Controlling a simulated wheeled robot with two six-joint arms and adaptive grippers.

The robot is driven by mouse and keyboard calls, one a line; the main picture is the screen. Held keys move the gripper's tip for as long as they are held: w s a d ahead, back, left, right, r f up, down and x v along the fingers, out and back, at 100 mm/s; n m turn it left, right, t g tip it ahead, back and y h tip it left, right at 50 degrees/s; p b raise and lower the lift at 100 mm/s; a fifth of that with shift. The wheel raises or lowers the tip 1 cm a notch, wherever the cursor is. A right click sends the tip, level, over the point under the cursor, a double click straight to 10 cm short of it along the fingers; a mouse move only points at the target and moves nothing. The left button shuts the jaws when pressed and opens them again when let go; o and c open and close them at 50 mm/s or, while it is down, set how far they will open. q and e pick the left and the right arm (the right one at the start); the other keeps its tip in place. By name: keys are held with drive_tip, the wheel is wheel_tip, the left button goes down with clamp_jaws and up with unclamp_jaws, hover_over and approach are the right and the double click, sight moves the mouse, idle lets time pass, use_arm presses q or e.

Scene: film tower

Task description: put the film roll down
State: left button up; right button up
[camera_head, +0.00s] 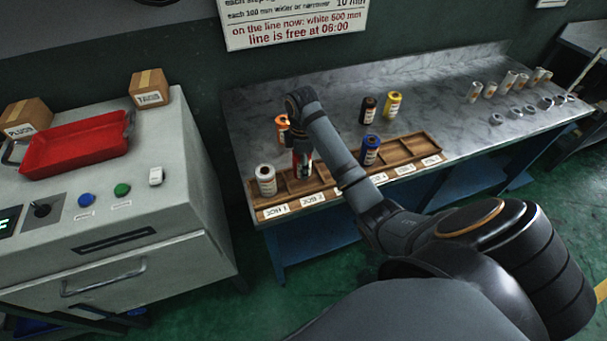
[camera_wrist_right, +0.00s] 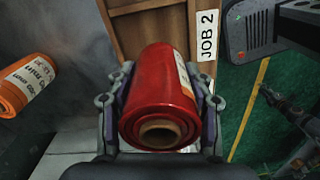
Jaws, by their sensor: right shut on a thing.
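My right gripper (camera_head: 300,143) is shut on a red film roll (camera_head: 303,167). The red roll (camera_wrist_right: 162,95) lies between both fingers in the right wrist view, with its hollow core toward the camera. It is over the wooden rack (camera_head: 330,180), by the JOB 2 label (camera_wrist_right: 208,36). I cannot tell whether its lower end touches the rack. A white roll (camera_head: 266,180) stands upright in the JOB 1 compartment, left of the red roll. A blue roll (camera_head: 370,151) stands upright in the rack farther right. My left gripper is not in view.
An orange roll (camera_head: 282,128) stands behind the rack, close to my gripper. Black (camera_head: 367,110) and yellow (camera_head: 393,104) rolls stand on the marble bench (camera_head: 440,110). Several small cores stand at the bench's right. A grey machine (camera_head: 150,200) with a red tray (camera_head: 75,145) is at left.

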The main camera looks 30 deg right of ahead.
drive_tip(key=shift+d+f, duration=0.15)
drive_tip(key=shift+f, duration=0.1)
drive_tip(key=f+b, duration=0.3)
drive_tip(key=shift+w+d+f+b, duration=0.2)
drive_tip(key=shift+d+f+b, duration=0.05)
drive_tip(key=shift+f+b, duration=0.1)
drive_tip(key=shift+r, duration=0.15)
drive_tip(key=shift+p, duration=0.3)
drive_tip(key=o, duration=1.3)
